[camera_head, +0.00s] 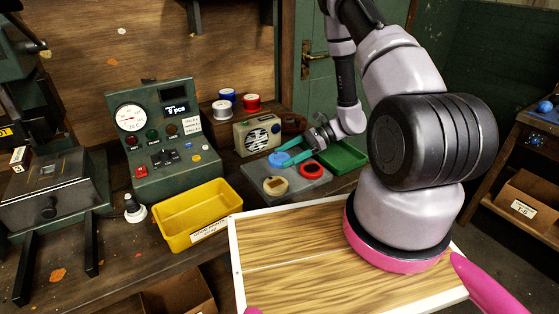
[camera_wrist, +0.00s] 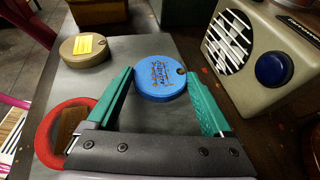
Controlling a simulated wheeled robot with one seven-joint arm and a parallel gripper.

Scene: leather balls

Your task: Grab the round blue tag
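The round blue tag (camera_wrist: 160,82) lies flat on a grey tray or mat, with dark writing and a small hole near its edge. It also shows in the head view (camera_head: 278,159), partly covered by my gripper. My gripper (camera_wrist: 157,73) is open, its two teal fingers pointing at the tag. The fingertips appear on either side of the tag in the wrist view; I cannot tell whether they touch it or how high they are. In the head view my gripper (camera_head: 290,156) reaches in from the right, low over the grey tray (camera_head: 258,171).
A red ring-shaped tag (camera_head: 312,171) and a tan tag (camera_head: 275,186) lie on the same tray. A radio-like box (camera_head: 257,134) with a blue knob stands just behind. A green tray (camera_head: 342,156) is to the right, and a yellow bin (camera_head: 193,213) to the left.

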